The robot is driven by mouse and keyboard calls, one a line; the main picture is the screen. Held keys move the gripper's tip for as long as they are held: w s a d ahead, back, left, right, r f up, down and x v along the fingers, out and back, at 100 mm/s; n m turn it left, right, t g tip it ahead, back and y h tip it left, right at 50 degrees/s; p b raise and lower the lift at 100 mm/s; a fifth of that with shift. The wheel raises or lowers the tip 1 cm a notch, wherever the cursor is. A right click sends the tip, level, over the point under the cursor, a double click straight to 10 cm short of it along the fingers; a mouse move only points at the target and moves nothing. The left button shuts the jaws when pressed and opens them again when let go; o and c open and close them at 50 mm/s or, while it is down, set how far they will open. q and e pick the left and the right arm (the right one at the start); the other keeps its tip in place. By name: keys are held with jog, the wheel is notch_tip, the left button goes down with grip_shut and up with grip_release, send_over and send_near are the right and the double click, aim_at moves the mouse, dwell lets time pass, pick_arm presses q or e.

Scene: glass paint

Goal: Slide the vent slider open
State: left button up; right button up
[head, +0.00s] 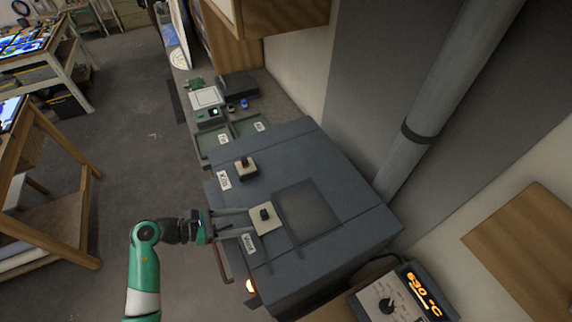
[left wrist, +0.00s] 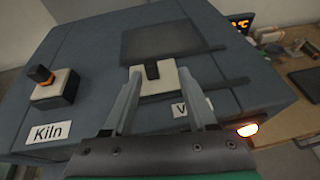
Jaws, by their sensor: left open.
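The vent slider is a cream plate (head: 266,220) with a dark knob (head: 265,213) on top of the grey kiln (head: 345,185), beside the "Vent" label (head: 248,243). It also shows in the left wrist view as a cream plate (left wrist: 170,84) with its dark knob (left wrist: 152,70). A darker rectangular panel (head: 308,205) lies beside it. My left gripper (head: 249,221) is open, its fingers reaching in from the left. In the left wrist view the fingertips (left wrist: 160,76) are spread on either side of the knob, apart from it. Contact with the plate is unclear. My right gripper is not in view.
A second cream base with a dark knob (head: 246,165) stands by the "Kiln" label (head: 223,180). Green trays (head: 250,126) lie behind the kiln. A grey pipe (head: 450,85) rises at its right.

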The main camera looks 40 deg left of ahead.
aim_at(261, 213)
pick_arm(q)
jog(key=s+a+r+n+y+p, duration=0.1)
jog(key=s+a+r+n, duration=0.1)
jog(key=s+a, duration=0.1)
jog(key=shift+t, duration=0.3)
jog(key=x, duration=1.2)
jog(key=shift+s+d+f, duration=0.1)
jog(key=shift+s+f, duration=0.1)
grip_shut()
dwell(0.5)
